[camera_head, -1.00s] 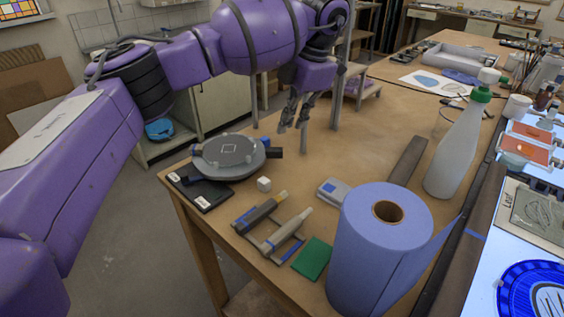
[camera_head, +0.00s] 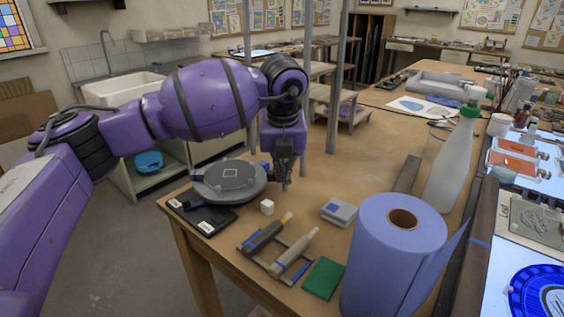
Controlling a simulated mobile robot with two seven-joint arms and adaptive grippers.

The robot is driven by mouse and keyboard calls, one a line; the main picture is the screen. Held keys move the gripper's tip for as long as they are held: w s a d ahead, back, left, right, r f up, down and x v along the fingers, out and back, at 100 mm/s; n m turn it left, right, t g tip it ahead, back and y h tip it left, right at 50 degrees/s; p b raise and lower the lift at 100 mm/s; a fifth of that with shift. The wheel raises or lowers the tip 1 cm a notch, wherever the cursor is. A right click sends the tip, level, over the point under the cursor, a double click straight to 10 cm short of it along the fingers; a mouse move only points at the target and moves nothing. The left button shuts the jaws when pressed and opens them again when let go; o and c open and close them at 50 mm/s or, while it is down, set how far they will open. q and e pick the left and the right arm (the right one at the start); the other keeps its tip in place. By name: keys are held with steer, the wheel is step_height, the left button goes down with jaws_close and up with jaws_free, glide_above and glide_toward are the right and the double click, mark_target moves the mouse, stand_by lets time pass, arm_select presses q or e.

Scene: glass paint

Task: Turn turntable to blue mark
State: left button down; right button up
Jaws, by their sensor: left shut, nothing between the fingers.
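The turntable (camera_head: 222,187) is a round grey disc with a pale square outline on top, near the table's left corner. A small dark knob (camera_head: 197,174) shows at its left rim. A small blue patch, which may be the blue mark (camera_head: 265,165), shows by its right rim, partly behind my gripper. My left gripper (camera_head: 285,186) points down, shut and empty, close beside the turntable's right edge. I cannot tell whether it touches the rim or the dark handle there, which it hides. My right gripper is not in view.
A black pad (camera_head: 212,220) lies under the turntable's front. A small white cube (camera_head: 267,206), tools on a rack (camera_head: 262,262), a grey-blue box (camera_head: 339,212), a green pad (camera_head: 323,278) and a blue paper roll (camera_head: 385,265) stand nearby.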

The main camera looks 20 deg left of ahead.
arm_select(q)
steer(key=x, duration=0.2)
steer(key=shift+f, duration=0.3)
steer(key=shift+w+f, duration=0.2)
steer(key=shift+f, duration=0.45)
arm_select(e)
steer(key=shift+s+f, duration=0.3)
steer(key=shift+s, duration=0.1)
arm_select(q)
steer(key=shift+w, duration=0.1)
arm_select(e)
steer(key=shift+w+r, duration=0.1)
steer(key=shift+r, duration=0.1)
